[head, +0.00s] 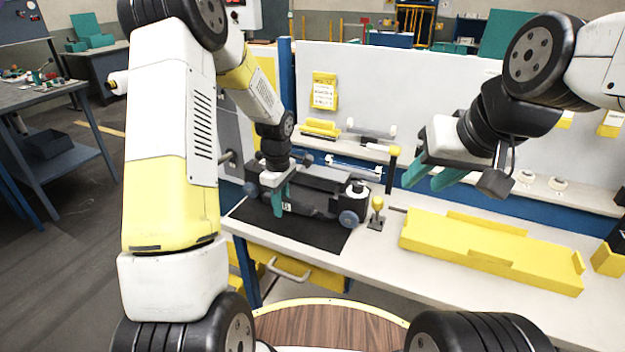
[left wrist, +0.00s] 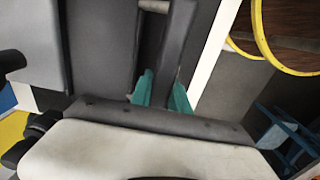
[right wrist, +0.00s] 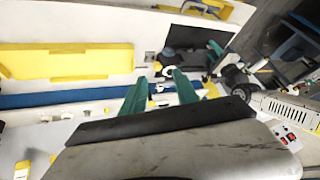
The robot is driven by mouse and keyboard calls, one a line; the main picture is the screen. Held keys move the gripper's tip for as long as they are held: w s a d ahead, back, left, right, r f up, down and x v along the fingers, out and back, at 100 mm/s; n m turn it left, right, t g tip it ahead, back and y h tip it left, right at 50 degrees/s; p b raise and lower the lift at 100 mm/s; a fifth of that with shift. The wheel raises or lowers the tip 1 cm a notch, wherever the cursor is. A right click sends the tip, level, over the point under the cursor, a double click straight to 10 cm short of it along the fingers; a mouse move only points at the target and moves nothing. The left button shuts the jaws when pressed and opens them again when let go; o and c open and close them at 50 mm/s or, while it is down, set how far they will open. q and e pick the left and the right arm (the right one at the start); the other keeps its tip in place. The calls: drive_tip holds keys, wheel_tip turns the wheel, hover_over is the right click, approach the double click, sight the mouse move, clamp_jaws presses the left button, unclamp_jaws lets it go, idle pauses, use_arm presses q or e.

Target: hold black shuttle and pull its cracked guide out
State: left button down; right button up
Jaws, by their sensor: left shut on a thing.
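The black shuttle (head: 318,198) lies on the dark mat (head: 290,231) at the left of the bench, with blue-grey wheels at its ends. My left gripper (head: 278,203), with teal fingers, reaches down onto its near side and is shut on it. In the left wrist view, the fingers (left wrist: 162,92) stand on either side of a dark strip of the shuttle (left wrist: 178,40). My right gripper (head: 436,178) is open and empty, above the bench right of the shuttle. I cannot make out a crack or clearly tell the guide apart from the shuttle's other parts.
A small stand with a yellow knob (head: 377,204) stands right of the shuttle. A long yellow tray (head: 490,250) fills the bench's right front. White-ended rods (head: 352,166) and a yellow-ended handle (head: 392,160) are behind the shuttle. A white panel (head: 440,85) closes the back.

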drive_tip(key=shift+o, duration=1)
drive_tip(key=n+g+h, duration=0.2)
drive_tip(key=n+g, duration=0.4)
drive_tip(key=n, duration=0.7)
hover_over(355, 169)
wheel_tip(355, 169, down, 8)
drive_tip(key=r, duration=0.1)
wheel_tip(355, 169, down, 12)
drive_tip(key=shift+s+r, duration=0.1)
drive_tip(key=shift+s, duration=0.05)
